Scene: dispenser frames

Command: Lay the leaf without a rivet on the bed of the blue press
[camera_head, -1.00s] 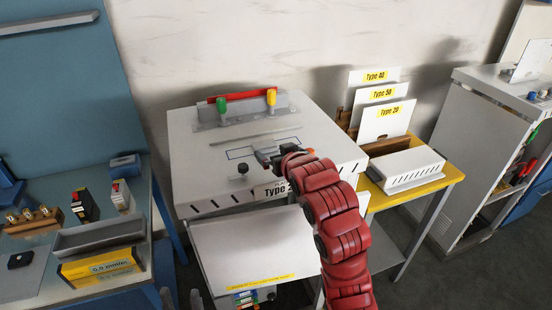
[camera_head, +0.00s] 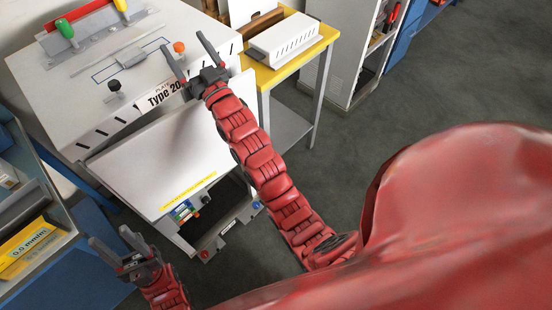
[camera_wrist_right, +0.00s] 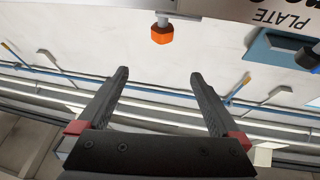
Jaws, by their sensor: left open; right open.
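I cannot make out a leaf without a rivet or a blue press in these views. My right gripper (camera_head: 184,42) is open and empty by the right front corner of a white machine (camera_head: 55,95) whose front plate (camera_head: 167,92) reads "Type 20". In the right wrist view its open fingers (camera_wrist_right: 159,74) have nothing between them. An orange knob (camera_wrist_right: 162,30) shows beyond the fingers there; it also shows on the machine top (camera_head: 179,46). My left gripper (camera_head: 109,236) is open and empty at the lower left, in front of the machine.
A white slotted box (camera_head: 285,40) stands on a yellow-topped table (camera_head: 265,75) to the right. Part of a white upright plate (camera_head: 247,10) shows behind it. A bench with a yellow box (camera_head: 30,245) is at the left. Grey floor (camera_head: 340,130) lies open on the right.

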